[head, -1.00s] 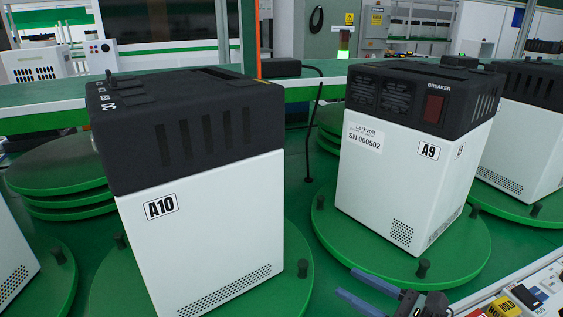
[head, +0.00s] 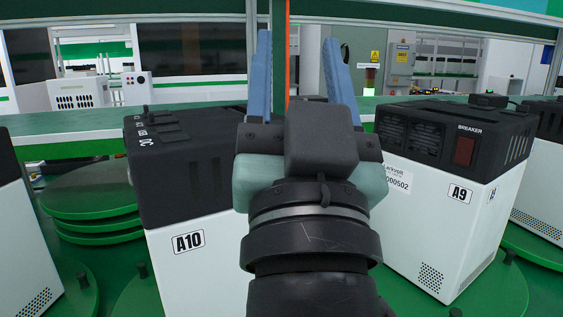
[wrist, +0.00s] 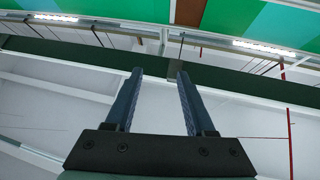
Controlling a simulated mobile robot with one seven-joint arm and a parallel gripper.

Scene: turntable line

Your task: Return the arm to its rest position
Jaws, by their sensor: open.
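My gripper (head: 299,75) stands upright in the middle of the head view, its two blue fingers pointing up and spread well apart. Nothing is between them. In the wrist view my gripper (wrist: 158,100) is also open and empty, with the ceiling and overhead beams behind it. My arm rises from the bottom of the head view and hides the gap between the unit marked A10 (head: 205,265) and the unit marked A9 (head: 440,215).
The white and black units stand on green turntables (head: 500,295). Stacked green discs (head: 95,205) are at the left. A green shelf beam (head: 75,150) runs behind the units. An orange upright (head: 280,50) stands close behind the gripper.

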